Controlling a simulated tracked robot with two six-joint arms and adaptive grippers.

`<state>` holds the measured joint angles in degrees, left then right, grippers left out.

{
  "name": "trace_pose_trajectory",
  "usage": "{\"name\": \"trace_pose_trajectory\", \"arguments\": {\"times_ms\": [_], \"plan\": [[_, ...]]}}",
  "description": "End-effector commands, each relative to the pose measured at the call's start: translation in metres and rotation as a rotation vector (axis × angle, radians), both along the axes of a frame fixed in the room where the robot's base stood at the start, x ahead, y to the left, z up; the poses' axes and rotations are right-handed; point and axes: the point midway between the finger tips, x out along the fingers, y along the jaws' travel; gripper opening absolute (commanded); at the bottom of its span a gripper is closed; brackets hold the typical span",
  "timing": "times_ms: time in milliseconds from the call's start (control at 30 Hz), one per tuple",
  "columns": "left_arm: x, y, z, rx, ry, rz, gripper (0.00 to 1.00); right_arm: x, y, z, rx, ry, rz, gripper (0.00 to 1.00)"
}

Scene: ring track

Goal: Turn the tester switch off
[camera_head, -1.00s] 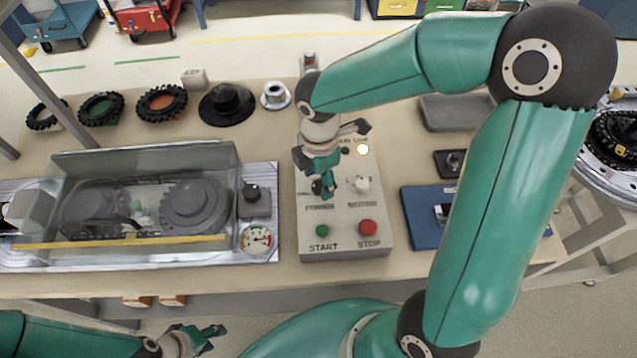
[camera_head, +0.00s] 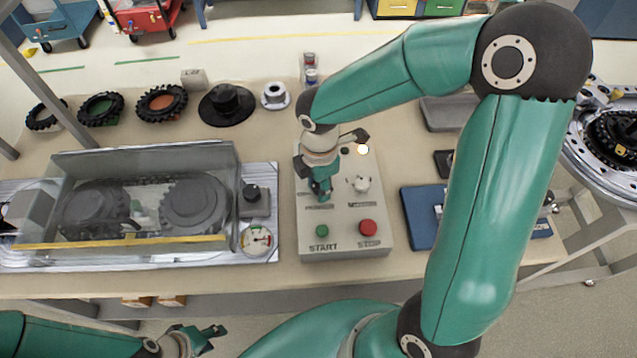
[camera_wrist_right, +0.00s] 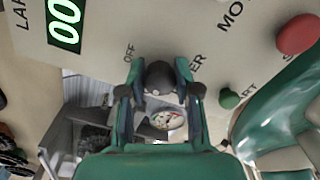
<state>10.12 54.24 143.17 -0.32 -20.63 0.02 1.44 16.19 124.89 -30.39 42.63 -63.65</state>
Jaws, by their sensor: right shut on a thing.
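The grey control box (camera_head: 340,235) stands mid-table. It carries a green START button (camera_head: 322,231), a red STOP button (camera_head: 367,228) and a light knob (camera_head: 360,184) at its right. My right gripper (camera_head: 321,192) points down over the box's left side and hides the power switch in the head view. In the right wrist view, my right gripper (camera_wrist_right: 158,82) is shut on the dark power switch knob (camera_wrist_right: 158,76), by the lettering OFF and a partly covered label ending in ER. My left gripper (camera_head: 212,338) is open and empty below the table's front edge.
A clear-covered gear tester (camera_head: 130,245) with a gauge (camera_head: 256,239) stands left of the box. A blue case (camera_head: 420,220) lies right of it. Several tyres, a black hub (camera_head: 227,104) and a grey tray (camera_head: 450,112) lie behind. A lamp (camera_head: 362,149) on the box glows.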

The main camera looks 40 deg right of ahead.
Motion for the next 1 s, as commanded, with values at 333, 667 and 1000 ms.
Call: {"name": "trace_pose_trajectory", "arguments": {"times_ms": [333, 667, 1000], "plan": [[0.0, 0.0, -0.006, 0.0, 0.0, 0.0, 0.4, 0.001, 0.0, -0.001, 0.001, -0.004, -0.066, 0.0], [0.0, 0.0, -0.023, 0.0, 0.0, 0.0, 0.4, 0.002, 0.0, -0.002, 0.0, -0.005, -0.291, 0.0], [0.0, 0.0, -0.042, 0.0, 0.0, 0.0, 0.4, 0.002, 0.001, -0.002, 0.001, -0.007, -0.613, 0.0]]}}
